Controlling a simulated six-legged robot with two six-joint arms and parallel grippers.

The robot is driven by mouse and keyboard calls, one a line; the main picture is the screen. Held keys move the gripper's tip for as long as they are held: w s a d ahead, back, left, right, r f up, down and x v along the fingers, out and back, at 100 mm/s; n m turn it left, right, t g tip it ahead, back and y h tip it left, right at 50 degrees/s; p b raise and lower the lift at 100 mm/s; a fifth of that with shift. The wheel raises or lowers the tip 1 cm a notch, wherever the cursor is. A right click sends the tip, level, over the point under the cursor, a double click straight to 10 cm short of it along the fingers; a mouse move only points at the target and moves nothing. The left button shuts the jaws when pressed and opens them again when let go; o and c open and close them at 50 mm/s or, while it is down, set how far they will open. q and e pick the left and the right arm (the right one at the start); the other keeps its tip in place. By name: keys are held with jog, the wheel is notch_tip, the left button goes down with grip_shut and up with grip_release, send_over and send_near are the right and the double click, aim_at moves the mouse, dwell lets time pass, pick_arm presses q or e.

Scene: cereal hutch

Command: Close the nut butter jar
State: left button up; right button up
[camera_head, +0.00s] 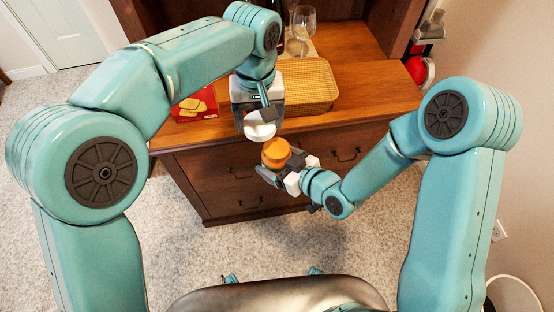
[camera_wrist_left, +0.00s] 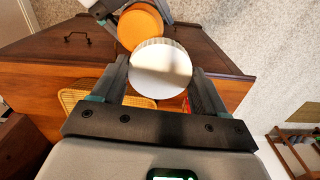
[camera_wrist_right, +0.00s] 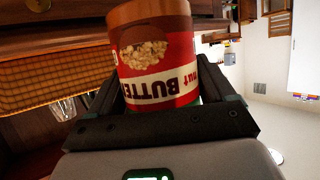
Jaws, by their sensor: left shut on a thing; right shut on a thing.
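The nut butter jar (camera_wrist_right: 158,58) has a red and white label and shows large in the right wrist view. My right gripper (camera_head: 270,172) is shut on it and holds it in front of the hutch drawers. In the head view the jar's orange-brown top (camera_head: 275,152) faces up toward me. A round white lid (camera_head: 260,130) is held by my left gripper (camera_head: 260,122), just above and left of the jar. In the left wrist view the lid (camera_wrist_left: 160,68) sits between the fingers, and the orange jar top (camera_wrist_left: 140,28) shows beyond it. The lid appears apart from the jar.
The wooden hutch counter (camera_head: 365,85) is behind the grippers. On it are a yellow woven basket (camera_head: 308,85), a red box (camera_head: 195,104) and a wine glass (camera_head: 303,22). Drawers are below. The carpet (camera_head: 270,245) in front is clear.

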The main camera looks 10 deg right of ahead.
aim_at(276, 149)
pick_arm(q)
jog(key=d, duration=0.1)
jog(key=s+d, duration=0.1)
jog(key=s+d+m, duration=0.1)
jog(key=shift+d+r, duration=0.2)
pick_arm(e)
jog(key=shift+r, duration=0.1)
pick_arm(q)
jog(key=shift+w, duration=0.1)
jog(key=shift+f, duration=2.05)
jog(key=shift+f, duration=0.9)
jog(key=shift+f, duration=0.55)
